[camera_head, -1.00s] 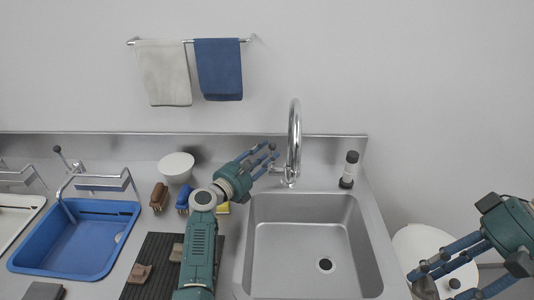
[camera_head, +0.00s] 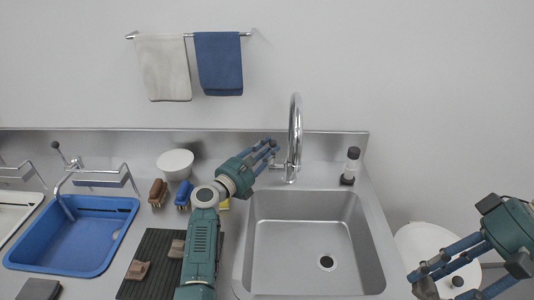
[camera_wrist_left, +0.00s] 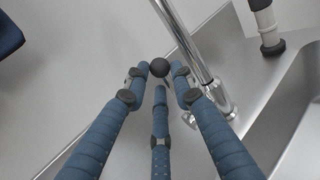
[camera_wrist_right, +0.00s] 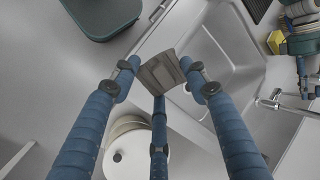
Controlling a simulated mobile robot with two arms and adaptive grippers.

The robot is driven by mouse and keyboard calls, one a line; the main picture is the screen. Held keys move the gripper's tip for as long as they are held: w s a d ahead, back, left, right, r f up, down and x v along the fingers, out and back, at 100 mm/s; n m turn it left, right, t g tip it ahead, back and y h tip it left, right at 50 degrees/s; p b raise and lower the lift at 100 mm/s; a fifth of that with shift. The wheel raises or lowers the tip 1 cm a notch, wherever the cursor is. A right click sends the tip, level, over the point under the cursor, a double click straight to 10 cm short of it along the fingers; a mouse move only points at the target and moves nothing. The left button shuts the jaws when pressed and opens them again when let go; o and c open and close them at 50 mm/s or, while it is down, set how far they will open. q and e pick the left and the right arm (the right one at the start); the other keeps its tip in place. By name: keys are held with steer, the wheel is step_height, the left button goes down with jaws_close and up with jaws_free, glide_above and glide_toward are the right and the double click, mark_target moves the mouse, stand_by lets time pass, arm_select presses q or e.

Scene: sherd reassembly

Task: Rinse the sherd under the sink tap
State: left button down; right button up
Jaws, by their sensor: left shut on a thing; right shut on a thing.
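The tap (camera_head: 295,130) is a tall chrome gooseneck behind the steel sink (camera_head: 295,250). No water stream shows below its spout. My left gripper (camera_head: 270,150) is at the tap's left side. In the left wrist view its fingers close around the dark ball knob (camera_wrist_left: 160,67) beside the chrome spout tube. My right gripper (camera_head: 432,280) is at the lower right, outside the sink's right edge. It is shut on a brownish-grey sherd (camera_wrist_right: 160,72), which shows between its fingertips in the right wrist view. Its fingers partly cover the sherd.
A blue basin (camera_head: 125,208) is at the left. Two brushes (camera_head: 158,193) and a white bowl (camera_head: 175,162) stand behind my left arm. Sherds (camera_head: 138,270) lie on a dark ribbed mat (camera_head: 150,245). A black-and-white bottle (camera_head: 350,166) stands right of the tap. The sink basin looks empty.

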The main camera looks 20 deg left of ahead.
step_height(320, 180, down, 3)
steer(key=shift+f+b, duration=0.1)
steer(key=shift+b, duration=0.85)
arm_select(q)
steer(key=shift+s+d+f+m+t, duration=0.2)
steer(key=shift+s+f+m+t, duration=0.1)
steer(key=shift+s+f, duration=0.2)
steer(key=c, duration=1.7)
jaws_free()
steer(key=shift+w, duration=0.1)
steer(key=shift+r, duration=0.1)
arm_select(e)
steer(key=shift+w, duration=0.1)
arm_select(q)
steer(key=v, duration=1.2)
steer(key=shift+a, duration=0.1)
